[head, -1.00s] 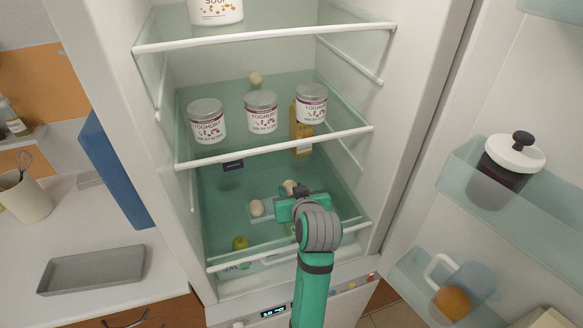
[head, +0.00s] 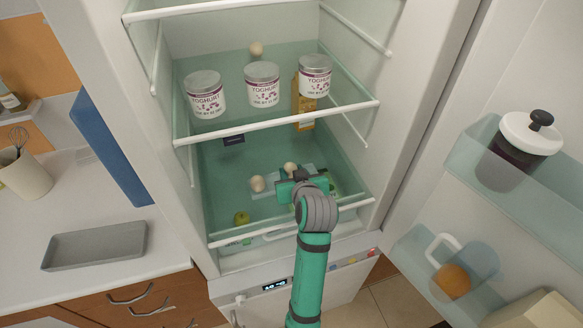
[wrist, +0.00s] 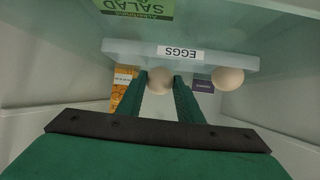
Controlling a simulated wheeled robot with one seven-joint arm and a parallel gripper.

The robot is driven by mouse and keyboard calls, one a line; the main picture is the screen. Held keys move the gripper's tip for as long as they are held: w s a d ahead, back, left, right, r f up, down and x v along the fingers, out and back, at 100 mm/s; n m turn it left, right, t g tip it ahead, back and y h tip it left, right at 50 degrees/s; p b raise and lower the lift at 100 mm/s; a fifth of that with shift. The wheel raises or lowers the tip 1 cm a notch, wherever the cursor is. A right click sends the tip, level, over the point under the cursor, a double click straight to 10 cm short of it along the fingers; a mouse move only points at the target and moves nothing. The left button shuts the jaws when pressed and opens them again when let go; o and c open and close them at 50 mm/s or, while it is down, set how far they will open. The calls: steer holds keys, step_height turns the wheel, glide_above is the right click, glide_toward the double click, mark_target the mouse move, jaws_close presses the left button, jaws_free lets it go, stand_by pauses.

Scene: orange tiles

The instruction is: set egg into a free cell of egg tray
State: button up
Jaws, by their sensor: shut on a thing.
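My gripper (head: 290,178) is over the lower fridge shelf, its two fingers shut on a pale egg (wrist: 160,80). The held egg also shows just beyond the gripper in the head view (head: 290,167). The pale egg tray (head: 270,189), labelled EGGS, shows as a strip in the wrist view (wrist: 125,49). A second egg (head: 257,183) sits at the tray's left end in the head view; it is to the right of the held egg in the wrist view (wrist: 228,79). My gripper hides part of the tray. I cannot tell whether the held egg touches it.
A green fruit (head: 241,218) is front left. The open door (head: 500,200) is on the right.

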steer(key=shift+d+f, duration=0.15)
steer(key=shift+d, duration=0.1)
steer(key=shift+a+f, duration=0.1)
steer(key=shift+f, duration=0.2)
stand_by(0.5)
steer(key=o, duration=1.1)
steer(key=shift+r, duration=0.1)
steer(key=shift+r, duration=2.9)
